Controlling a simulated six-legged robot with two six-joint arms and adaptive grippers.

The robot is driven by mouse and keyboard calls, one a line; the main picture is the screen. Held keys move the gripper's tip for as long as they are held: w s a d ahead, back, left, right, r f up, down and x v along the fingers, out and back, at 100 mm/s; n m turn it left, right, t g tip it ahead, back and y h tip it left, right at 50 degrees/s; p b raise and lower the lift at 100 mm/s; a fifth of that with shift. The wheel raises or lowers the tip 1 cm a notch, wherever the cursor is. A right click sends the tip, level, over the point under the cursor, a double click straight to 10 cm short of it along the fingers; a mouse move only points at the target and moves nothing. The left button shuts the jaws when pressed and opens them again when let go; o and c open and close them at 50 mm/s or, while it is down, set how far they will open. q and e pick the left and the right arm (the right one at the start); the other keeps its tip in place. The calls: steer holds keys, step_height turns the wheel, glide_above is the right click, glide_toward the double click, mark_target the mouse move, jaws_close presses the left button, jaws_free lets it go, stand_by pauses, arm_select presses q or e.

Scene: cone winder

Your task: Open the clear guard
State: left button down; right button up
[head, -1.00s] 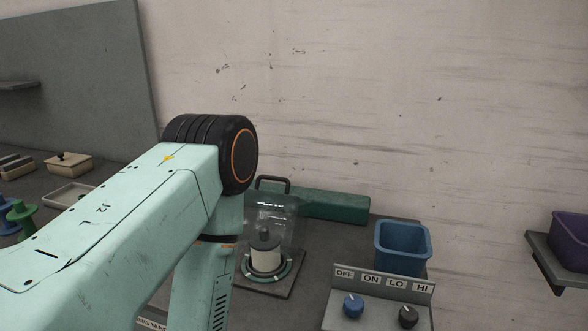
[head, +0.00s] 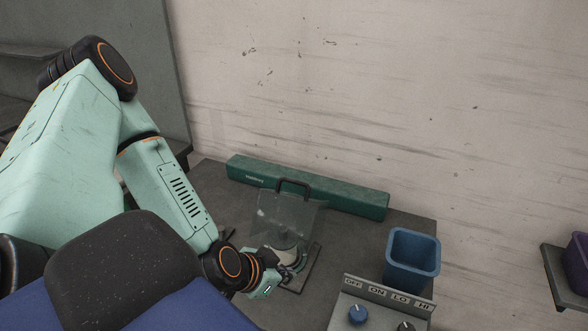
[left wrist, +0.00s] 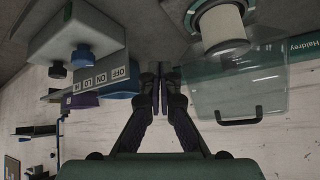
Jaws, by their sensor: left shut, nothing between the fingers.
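The clear guard (head: 287,216) stands at the middle of the bench, with a dark handle (head: 293,184) on its top edge. It looks tipped back towards the wall. In the upside-down left wrist view, the guard (left wrist: 232,82) lies behind the pale spool (left wrist: 221,27), which appears uncovered. The guard's handle also shows there (left wrist: 240,119). My left gripper (left wrist: 160,74) is shut and empty, beside the guard and apart from its handle in that view. In the head view, my left wrist is low in front of the winder, and the fingertips are hard to make out. My right gripper is not in view.
A long green box (head: 335,198) lies behind the guard along the wall. A blue bin (head: 412,262) and a control panel with knobs (head: 358,314) stand to the right. A shelf with a purple bin (head: 578,262) is at the far right.

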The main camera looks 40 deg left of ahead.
arm_select(q)
steer(key=w+a+r+m+t+y+p, duration=0.2)
steer(key=a+r+m+p, duration=0.15)
steer(key=r+m, duration=0.3)
steer(key=w+a+r+m+t+y+p, duration=0.1)
steer(key=a+r+m+t+y+p, duration=0.2)
steer(key=r+m, duration=0.4)
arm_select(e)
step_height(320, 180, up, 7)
arm_select(q)
steer(key=n+b, duration=0.2)
steer(key=b, duration=0.4)
glide_toward(296, 183)
steer(key=shift+m+g, duration=0.25)
steer(key=shift+g, duration=0.15)
steer(key=x, duration=0.6)
steer(key=shift+w+r, duration=0.2)
steer(key=shift+w, duration=0.05)
steer(key=shift+w+a+f, duration=0.1)
steer(key=shift+w+a, duration=0.1)
steer(key=shift+a, duration=0.1)
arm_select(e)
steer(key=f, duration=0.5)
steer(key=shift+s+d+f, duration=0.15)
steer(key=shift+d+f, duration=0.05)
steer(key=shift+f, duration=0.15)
